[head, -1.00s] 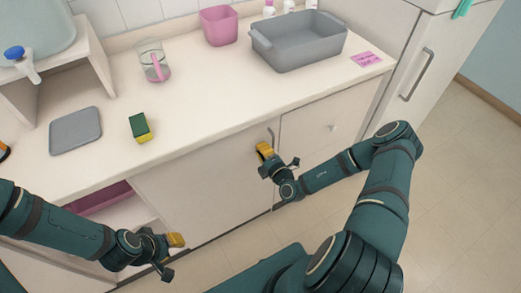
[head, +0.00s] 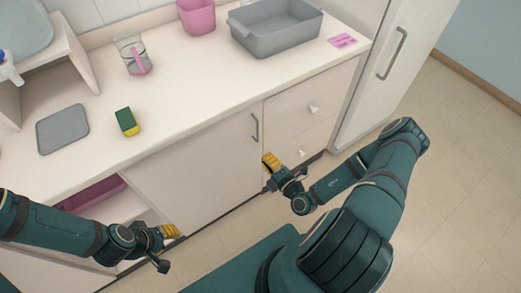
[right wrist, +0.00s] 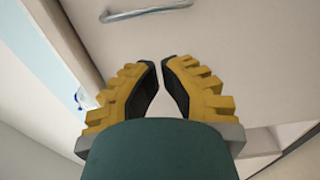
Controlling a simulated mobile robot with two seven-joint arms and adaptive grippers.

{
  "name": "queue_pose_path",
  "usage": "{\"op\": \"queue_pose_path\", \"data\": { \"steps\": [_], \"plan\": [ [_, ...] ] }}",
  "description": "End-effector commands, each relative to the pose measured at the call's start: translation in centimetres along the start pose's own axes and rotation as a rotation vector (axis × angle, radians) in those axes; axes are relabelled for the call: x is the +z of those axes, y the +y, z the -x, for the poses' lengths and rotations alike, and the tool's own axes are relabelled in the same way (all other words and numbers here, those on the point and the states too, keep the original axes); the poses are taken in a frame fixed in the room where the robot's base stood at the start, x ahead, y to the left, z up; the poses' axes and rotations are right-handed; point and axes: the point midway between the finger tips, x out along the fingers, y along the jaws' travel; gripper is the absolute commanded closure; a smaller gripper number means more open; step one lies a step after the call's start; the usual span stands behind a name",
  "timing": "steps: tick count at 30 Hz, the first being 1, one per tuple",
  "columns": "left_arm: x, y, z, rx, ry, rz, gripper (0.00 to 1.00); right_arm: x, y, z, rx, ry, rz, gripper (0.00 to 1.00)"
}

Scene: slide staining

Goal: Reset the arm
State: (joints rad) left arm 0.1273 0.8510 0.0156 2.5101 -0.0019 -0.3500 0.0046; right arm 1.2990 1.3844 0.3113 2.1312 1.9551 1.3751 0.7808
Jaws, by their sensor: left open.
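My left gripper (head: 170,231) is at the lower left of the head view, in front of the cabinet below the counter edge. It is open and holds nothing that I can see. My right gripper (head: 270,160) is in front of the cabinet doors, below the counter. In the right wrist view its yellow fingers (right wrist: 160,75) lean towards each other with a narrow gap and nothing between them. How far they are open is unclear.
The counter holds a grey tub (head: 277,42), pink bin (head: 197,17), glass beaker (head: 131,58), sponge (head: 127,122), grey mat (head: 62,130) and pink note (head: 343,41). A cabinet handle (head: 254,128) is near my right gripper. Open floor (head: 450,170) lies right.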

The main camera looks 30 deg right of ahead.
Motion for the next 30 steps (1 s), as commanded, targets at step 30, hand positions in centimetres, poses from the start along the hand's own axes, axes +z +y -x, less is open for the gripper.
{"op": "queue_pose_path", "data": {
  "steps": [30],
  "plan": [
    [0.0,0.0,0.1,0.000,0.000,0.000,0.66,-23.0,2.6,13.9,0.606,1.733,1.187,1.00]
  ]
}}
